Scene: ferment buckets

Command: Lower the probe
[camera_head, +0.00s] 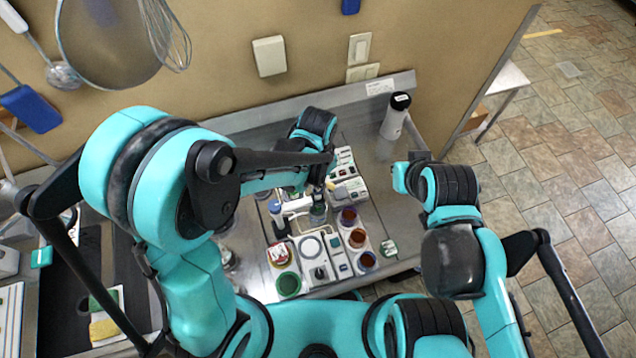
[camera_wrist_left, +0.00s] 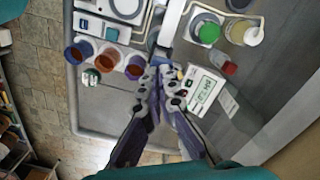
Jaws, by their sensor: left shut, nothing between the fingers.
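A white arm with blue ends (camera_head: 293,207), which looks like the probe's holder, stands over the white equipment in the middle of the bench in the head view. The probe's tip is hard to make out. My left gripper (camera_head: 322,188) reaches down just right of this arm and largely hides its own fingers. In the left wrist view my left gripper (camera_wrist_left: 167,82) is shut and empty, its fingertips together beside a white meter with a greenish display (camera_wrist_left: 204,91). The end of my right arm (camera_head: 404,177) is at the bench's right side; its fingers cannot be made out.
Red-brown cups (camera_head: 348,216) stand in a row right of the equipment. A green-topped cup (camera_head: 289,284) is at the front. A white bottle with a black cap (camera_head: 395,116) stands at the back right. Bare metal bench lies between the bottle and the cups.

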